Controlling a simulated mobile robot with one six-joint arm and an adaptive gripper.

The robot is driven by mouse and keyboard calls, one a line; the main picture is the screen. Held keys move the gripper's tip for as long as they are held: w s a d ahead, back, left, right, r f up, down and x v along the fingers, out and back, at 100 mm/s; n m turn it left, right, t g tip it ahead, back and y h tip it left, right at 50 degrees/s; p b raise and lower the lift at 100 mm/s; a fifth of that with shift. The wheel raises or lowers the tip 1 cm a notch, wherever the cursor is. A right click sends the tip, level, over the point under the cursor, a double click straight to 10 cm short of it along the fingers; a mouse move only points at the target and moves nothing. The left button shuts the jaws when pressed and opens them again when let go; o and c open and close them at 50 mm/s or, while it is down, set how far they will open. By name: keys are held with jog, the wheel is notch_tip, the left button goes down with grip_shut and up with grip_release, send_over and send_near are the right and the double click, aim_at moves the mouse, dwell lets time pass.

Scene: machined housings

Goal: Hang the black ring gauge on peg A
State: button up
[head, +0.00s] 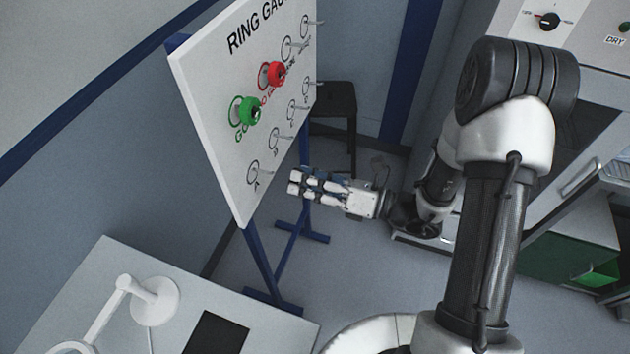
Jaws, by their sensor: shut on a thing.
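My gripper (296,182) is at the centre of the head view, pointing left, just right of the lower part of a white gauge board (222,130). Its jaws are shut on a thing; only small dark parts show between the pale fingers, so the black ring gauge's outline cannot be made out. Peg A (262,172) sticks out from a drawn circle at the board's lower corner, with the letter A under it. The peg looks bare. My fingertips are apart from it, to its right and slightly lower in the picture.
A green gauge (250,111) and a red gauge (274,75) hang higher on the board. Several bare pegs run up the board beyond peg A. The board stands on a blue frame (262,262). A dark stool (333,105) is behind. A table (105,265) with a lamp is front left.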

aim_at(273, 173)
jog(key=x, duration=0.7)
jog(key=shift+a+f, duration=0.25)
jog(key=shift+f, duration=0.1)
dwell(0.4)
jog(key=shift+w, duration=0.1)
dwell(0.4)
jog(key=o, duration=1.3)
jog(key=shift+c, duration=0.2)
